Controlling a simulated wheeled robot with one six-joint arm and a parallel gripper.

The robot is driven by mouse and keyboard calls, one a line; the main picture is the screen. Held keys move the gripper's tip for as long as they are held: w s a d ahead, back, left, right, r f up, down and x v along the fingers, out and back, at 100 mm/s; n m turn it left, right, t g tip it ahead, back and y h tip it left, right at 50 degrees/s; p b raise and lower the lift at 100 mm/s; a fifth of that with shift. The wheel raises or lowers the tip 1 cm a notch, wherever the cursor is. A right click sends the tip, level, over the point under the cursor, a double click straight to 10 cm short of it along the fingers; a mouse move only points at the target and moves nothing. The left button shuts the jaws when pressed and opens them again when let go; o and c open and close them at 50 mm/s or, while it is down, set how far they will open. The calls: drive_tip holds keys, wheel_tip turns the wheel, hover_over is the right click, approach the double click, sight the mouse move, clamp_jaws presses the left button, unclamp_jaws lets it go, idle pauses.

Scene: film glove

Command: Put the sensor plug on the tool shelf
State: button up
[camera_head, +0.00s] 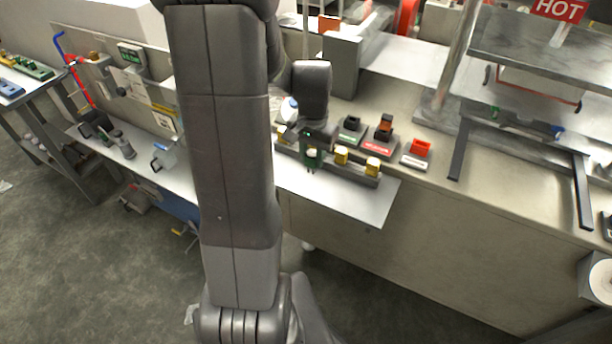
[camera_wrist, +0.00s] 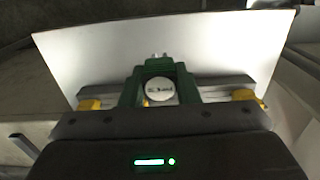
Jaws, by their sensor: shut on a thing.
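My gripper (camera_head: 313,160) has green fingers and is in front of the counter, above a dark rail (camera_head: 355,179). In the wrist view the fingers (camera_wrist: 160,84) are closed around a piece with a round, pale, labelled face and small metal prongs, which I take for the sensor plug (camera_wrist: 160,90). The pale face also shows between the fingers in the head view (camera_head: 312,153). Whether the plug touches the rail is unclear. A pale shelf at left (camera_head: 190,184) carries tools and a clear jug; it may be the tool shelf. My arm hides part of it.
Yellow blocks (camera_head: 372,166) sit along the rail, above a pale plate (camera_head: 365,208). A dark frame (camera_head: 525,145) and a HOT sign (camera_head: 559,9) stand at right. Open floor (camera_head: 130,270) lies at lower left.

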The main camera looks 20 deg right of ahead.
sight(311, 172)
drive_tip(key=shift+f, duration=2.6)
drive_tip(key=shift+f, duration=0.2)
drive_tip(key=o, duration=1)
drive_tip(key=shift+c, duration=0.2)
drive_tip(key=shift+r, duration=0.15)
wheel_tip(311, 172, up, 12)
drive_tip(key=shift+r, duration=0.1)
